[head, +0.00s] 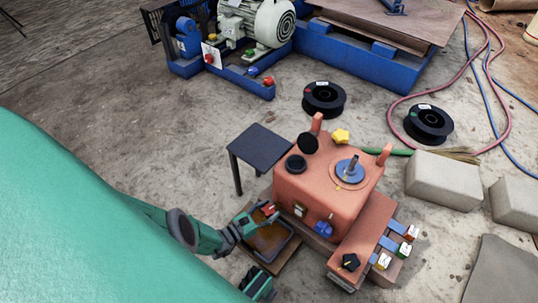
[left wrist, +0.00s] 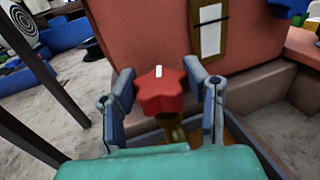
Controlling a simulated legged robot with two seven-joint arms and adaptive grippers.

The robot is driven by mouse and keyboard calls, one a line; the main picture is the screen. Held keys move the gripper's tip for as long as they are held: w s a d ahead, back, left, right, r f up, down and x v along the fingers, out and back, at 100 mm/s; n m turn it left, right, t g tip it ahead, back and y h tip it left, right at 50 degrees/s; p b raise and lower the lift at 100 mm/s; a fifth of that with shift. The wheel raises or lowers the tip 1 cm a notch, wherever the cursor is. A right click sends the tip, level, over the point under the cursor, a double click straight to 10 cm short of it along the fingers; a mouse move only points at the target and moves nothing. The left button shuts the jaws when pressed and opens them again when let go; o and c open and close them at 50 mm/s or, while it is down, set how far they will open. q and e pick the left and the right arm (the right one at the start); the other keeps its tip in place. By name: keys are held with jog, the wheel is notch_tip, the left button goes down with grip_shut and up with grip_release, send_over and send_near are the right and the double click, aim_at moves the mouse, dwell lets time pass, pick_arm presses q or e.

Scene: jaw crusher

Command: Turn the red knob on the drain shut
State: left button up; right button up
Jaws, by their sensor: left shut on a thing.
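The red knob (left wrist: 160,92) is star-shaped with a white mark that points up in the left wrist view. It sits on a brass drain fitting (left wrist: 172,128) low on the orange-red housing (left wrist: 150,32). My left gripper (left wrist: 163,88) is shut on the knob, one finger on each side. In the head view the left gripper (head: 256,217) reaches the knob (head: 268,209) at the housing's (head: 325,185) lower left corner. A green and dark part (head: 258,286) at the bottom edge seems to be my right gripper; its jaws are unclear.
A dark tray (head: 287,252) with brownish liquid lies below the drain. A small dark table (head: 262,145) stands behind it. The housing carries a yellow knob (head: 341,136), a blue knob (head: 323,229) and a black knob (head: 350,262). Concrete blocks (head: 443,180) lie right.

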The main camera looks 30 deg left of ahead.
pick_arm(q)
jog(key=o, duration=1.2)
jog(key=shift+w+d, duration=0.1)
jog(key=shift+d, duration=0.05)
